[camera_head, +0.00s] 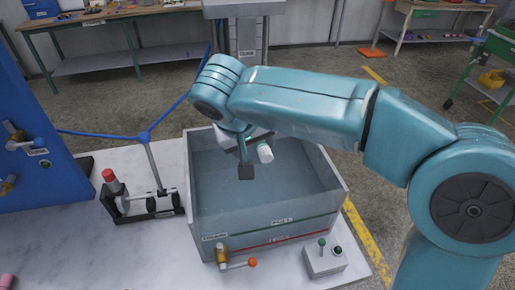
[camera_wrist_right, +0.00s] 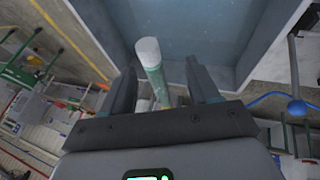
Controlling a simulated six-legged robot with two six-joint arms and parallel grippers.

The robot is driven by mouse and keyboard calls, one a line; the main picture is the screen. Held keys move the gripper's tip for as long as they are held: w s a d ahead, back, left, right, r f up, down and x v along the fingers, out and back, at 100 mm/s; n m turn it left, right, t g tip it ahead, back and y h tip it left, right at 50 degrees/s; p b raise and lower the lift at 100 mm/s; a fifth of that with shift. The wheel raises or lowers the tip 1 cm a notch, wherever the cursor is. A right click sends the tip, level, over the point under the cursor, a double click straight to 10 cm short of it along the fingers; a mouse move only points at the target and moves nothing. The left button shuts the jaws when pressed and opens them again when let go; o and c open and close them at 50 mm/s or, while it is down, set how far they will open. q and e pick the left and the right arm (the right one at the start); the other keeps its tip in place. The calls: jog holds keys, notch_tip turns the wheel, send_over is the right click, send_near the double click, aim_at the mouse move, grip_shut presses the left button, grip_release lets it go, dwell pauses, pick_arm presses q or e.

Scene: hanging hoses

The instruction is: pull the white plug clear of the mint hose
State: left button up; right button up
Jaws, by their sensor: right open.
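The white plug (camera_wrist_right: 147,47) sits at the end of the mint hose (camera_wrist_right: 156,78) in the right wrist view, touching it. The hose runs between the two dark fingers of my right gripper (camera_wrist_right: 160,75), which is open with room on both sides. In the head view the white plug (camera_head: 265,153) shows just right of my right gripper (camera_head: 251,153), above the tank. My teal arm hides most of the hose there. My left gripper is not in view.
A clear-walled tank (camera_head: 215,205) of water stands below my right gripper. A brass valve (camera_head: 222,254) and a small control box (camera_head: 325,262) are at its front.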

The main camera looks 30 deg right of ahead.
aim_at(265, 153)
jog(key=d+f, duration=0.1)
jog(key=s+d+f, duration=0.1)
jog(key=d, duration=0.1)
jog(key=shift+s+d+f, duration=0.1)
jog(key=shift+f, duration=0.15)
jog(key=shift+w+a+f, duration=0.25)
jog(key=shift+w+f, duration=0.05)
jog(key=shift+w, duration=0.25)
jog(key=shift+w+a+f, duration=0.25)
jog(key=shift+w, duration=0.25)
jog(key=shift+s+d+r, duration=0.2)
jog(key=shift+s+d, duration=0.25)
jog(key=shift+s, duration=0.25)
jog(key=shift+c, duration=0.9)
jog(key=shift+s, duration=0.1)
jog(key=c, duration=0.5)
jog(key=shift+w+a, duration=0.25)
jog(key=shift+a, duration=0.05)
jog(key=c, duration=0.4)
jog(key=shift+w+a, duration=0.1)
jog(key=shift+a, duration=0.05)
grip_shut()
jog(key=shift+d, duration=0.4)
jog(key=shift+a+r, duration=0.1)
jog(key=shift+a, duration=0.25)
jog(key=shift+s+d, duration=0.15)
jog(key=shift+s, duration=0.1)
